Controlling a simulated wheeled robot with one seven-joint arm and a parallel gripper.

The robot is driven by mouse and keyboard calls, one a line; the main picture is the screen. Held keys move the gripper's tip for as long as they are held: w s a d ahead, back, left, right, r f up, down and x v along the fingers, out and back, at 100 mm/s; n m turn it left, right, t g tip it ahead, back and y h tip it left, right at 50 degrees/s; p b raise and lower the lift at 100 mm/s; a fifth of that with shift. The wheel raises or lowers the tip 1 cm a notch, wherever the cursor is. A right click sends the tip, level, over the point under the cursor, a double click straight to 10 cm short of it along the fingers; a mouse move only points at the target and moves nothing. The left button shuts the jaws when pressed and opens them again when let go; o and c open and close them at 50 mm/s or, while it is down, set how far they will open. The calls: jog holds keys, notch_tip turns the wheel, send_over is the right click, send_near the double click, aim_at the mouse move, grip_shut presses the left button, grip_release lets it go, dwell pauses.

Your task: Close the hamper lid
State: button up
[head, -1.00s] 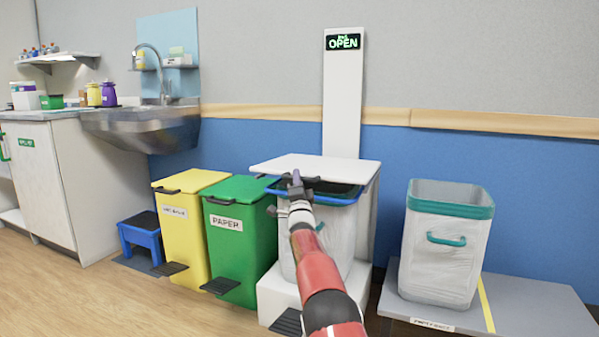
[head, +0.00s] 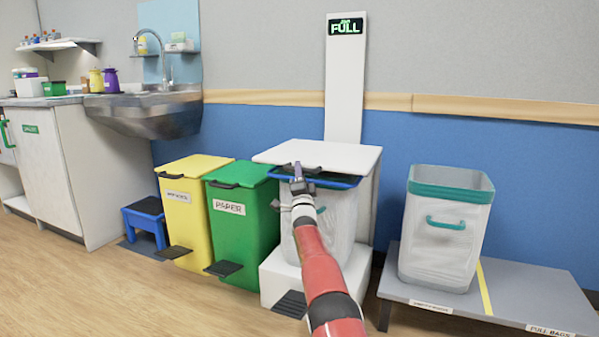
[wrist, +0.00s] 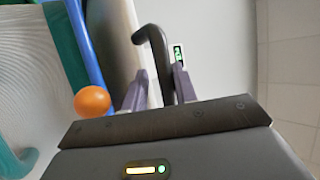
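The hamper (head: 340,225) is a pale bag under a blue rim (head: 345,182), with a flat white lid (head: 330,154) above it. The lid lies nearly level, and a narrow dark gap shows between its front edge and the rim. My gripper (head: 297,172) is at the lid's front edge. In the wrist view my gripper (wrist: 160,80) has its two fingers apart, with the lid's black handle (wrist: 158,45) at and partly between them. A clear space shows beside the left finger, so I see no grip on the handle. The blue rim (wrist: 82,40) runs left of the lid (wrist: 110,35).
A green paper bin (head: 240,225) and a yellow bin (head: 187,215) stand left of the hamper. A pale bag with a teal rim (head: 450,192) stands on a grey platform (head: 540,290) at right. An orange ball (wrist: 92,100) shows in the wrist view. A lit sign (head: 346,27) reads FULL.

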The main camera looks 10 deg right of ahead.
jog(key=shift+o, duration=1.1)
jog(key=shift+w+f, duration=0.1)
jog(key=shift+f, duration=0.2)
jog(key=shift+r, duration=0.15)
jog(key=shift+r, duration=0.1)
jog(key=b+v, duration=0.1)
jog(key=v, duration=0.7)
